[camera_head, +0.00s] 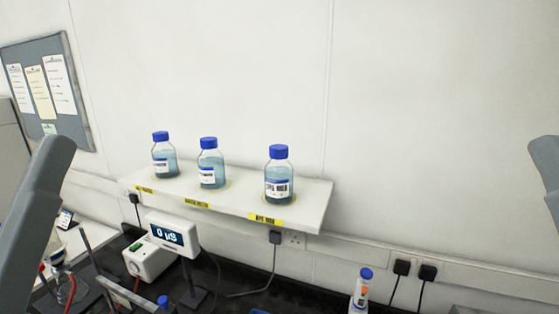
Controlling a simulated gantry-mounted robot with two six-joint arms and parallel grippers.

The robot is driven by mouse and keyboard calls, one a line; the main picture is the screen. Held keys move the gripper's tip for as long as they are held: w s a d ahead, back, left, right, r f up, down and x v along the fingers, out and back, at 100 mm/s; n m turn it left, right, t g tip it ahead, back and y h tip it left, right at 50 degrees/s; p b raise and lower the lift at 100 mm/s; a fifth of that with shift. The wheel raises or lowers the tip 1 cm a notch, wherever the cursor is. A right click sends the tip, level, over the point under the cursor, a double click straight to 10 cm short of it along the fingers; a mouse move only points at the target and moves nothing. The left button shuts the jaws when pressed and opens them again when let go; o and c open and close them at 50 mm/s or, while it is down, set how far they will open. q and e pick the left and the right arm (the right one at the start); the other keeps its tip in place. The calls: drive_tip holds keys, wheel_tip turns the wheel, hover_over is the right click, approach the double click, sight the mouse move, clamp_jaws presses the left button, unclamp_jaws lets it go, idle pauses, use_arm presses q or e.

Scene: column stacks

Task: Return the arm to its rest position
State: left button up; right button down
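A grey link of my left arm (38,215) crosses the left side of the head view, slanting from upper right to lower left. Part of my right arm (547,165) shows at the right edge. I see no fingertips of either gripper, so what they hold is hidden.
Three blue-capped bottles, left (164,160), middle (211,168) and right (278,180), stand upright on a white wall shelf (310,205) with yellow labels. Below are a display (168,233), a white box (148,262) and a small bottle (361,292) on the dark bench (315,298).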

wheel_tip(320, 180, up, 20)
drive_tip(key=p, duration=1.7)
drive_tip(key=shift+f, duration=0.25)
drive_tip(key=shift+f, duration=0.1)
